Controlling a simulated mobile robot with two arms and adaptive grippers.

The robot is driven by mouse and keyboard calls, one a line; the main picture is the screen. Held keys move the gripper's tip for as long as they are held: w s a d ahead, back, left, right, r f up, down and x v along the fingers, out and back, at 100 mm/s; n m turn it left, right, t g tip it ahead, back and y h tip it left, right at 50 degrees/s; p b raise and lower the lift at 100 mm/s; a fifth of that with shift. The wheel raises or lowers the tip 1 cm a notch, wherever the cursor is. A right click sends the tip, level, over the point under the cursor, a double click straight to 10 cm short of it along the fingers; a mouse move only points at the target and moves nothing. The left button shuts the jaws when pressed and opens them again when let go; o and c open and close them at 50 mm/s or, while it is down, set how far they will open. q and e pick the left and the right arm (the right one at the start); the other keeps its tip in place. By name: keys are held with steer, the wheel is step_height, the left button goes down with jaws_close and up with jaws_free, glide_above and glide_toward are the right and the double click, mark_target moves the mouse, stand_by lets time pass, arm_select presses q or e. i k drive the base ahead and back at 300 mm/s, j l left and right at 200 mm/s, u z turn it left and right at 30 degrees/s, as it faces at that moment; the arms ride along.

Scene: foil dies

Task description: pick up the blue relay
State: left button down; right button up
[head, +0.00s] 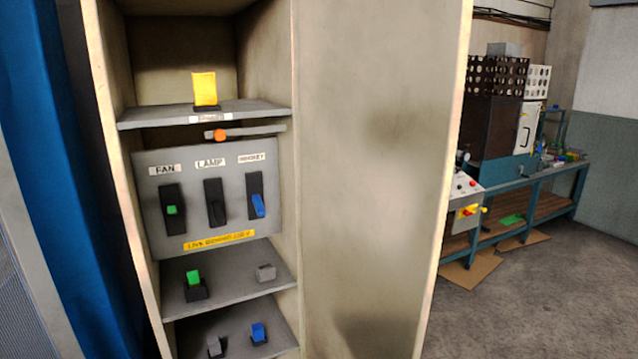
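A small blue block in a dark base, probably the blue relay (258,333), stands on the lowest visible shelf (232,334) of an open cabinet, at the right of that shelf. A blue lever-like piece (258,205) also sits in the right-hand black slot of the grey panel (186,228); I cannot tell whether it is a switch or a relay. Neither of my grippers is in view.
The panel has a green piece (171,210) and an orange knob (220,135) above it. A yellow block (204,88) stands on the top shelf. The open cabinet door (378,170) borders the right side.

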mark_target(258, 337)
steer(key=u, duration=0.6)
steer(key=i+l+u, duration=0.1)
steer(key=l+u, duration=0.3)
steer(key=l, duration=0.25)
steer(key=l+u, duration=0.45)
steer(key=l, duration=0.25)
steer(key=l+u, duration=0.4)
steer(key=l, duration=0.3)
steer(key=k+l, duration=0.1)
steer(key=l, duration=0.65)
steer(key=k+l, duration=0.15)
steer(key=l, duration=0.25)
steer(key=j+z, duration=0.2)
steer(key=j, duration=0.4)
steer(key=k+j+z, duration=0.15)
steer(key=j, duration=0.4)
steer(key=i+j+z, duration=0.1)
steer(key=i+j, duration=0.15)
steer(key=i, duration=0.1)
